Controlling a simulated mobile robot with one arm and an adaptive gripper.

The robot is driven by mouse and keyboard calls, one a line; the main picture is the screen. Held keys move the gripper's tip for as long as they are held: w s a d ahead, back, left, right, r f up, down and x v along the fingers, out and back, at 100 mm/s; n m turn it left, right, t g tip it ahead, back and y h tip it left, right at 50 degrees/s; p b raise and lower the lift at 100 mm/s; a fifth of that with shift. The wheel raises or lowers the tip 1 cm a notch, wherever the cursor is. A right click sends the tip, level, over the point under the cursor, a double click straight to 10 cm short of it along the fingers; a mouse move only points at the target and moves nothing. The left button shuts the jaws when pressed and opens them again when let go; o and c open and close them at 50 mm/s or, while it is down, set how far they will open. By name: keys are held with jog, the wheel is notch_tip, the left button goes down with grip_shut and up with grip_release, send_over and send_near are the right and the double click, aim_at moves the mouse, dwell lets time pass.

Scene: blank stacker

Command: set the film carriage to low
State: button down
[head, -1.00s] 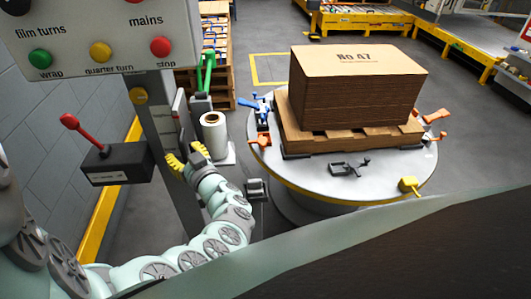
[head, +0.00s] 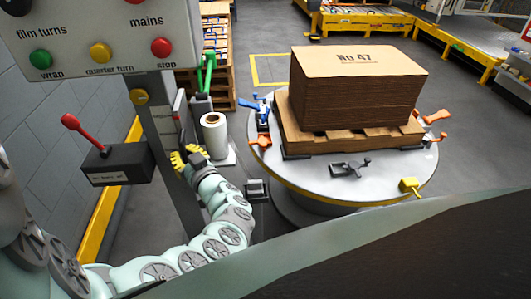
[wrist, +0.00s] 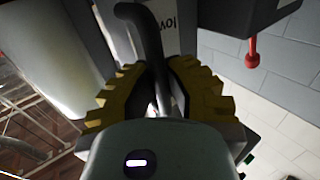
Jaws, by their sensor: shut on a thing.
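My gripper (head: 186,158) is beside the grey post (head: 172,140), just left of the white film roll (head: 213,136). Its yellow fingers in the wrist view (wrist: 160,88) are shut on a dark curved handle (wrist: 150,38), which I take to be the film carriage's handle. The handle's lower end is hidden between the fingers. A label reading "low" (wrist: 167,14) shows upside down beside the handle. The film roll is the large pale cylinder at the left of the wrist view (wrist: 45,60).
A black box with a red lever (head: 75,125) is left of the post. The button panel (head: 100,35) hangs above. A green lever (head: 206,70) stands behind the roll. The round turntable (head: 350,185) with a pallet and a brown stack (head: 355,95) is to the right.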

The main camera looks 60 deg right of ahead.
notch_tip(320, 180, down, 11)
jog(key=b, duration=1)
jog(key=shift+w+f, duration=0.15)
jog(key=shift+f, duration=0.05)
jog(key=shift+d, duration=0.1)
jog(key=c, duration=1.6)
grip_release()
jog(key=o, duration=0.3)
jog(key=shift+s+f, duration=0.1)
jog(key=shift+s, duration=0.25)
jog(key=o, duration=0.3)
jog(key=shift+w, duration=0.2)
jog(key=shift+s, duration=0.15)
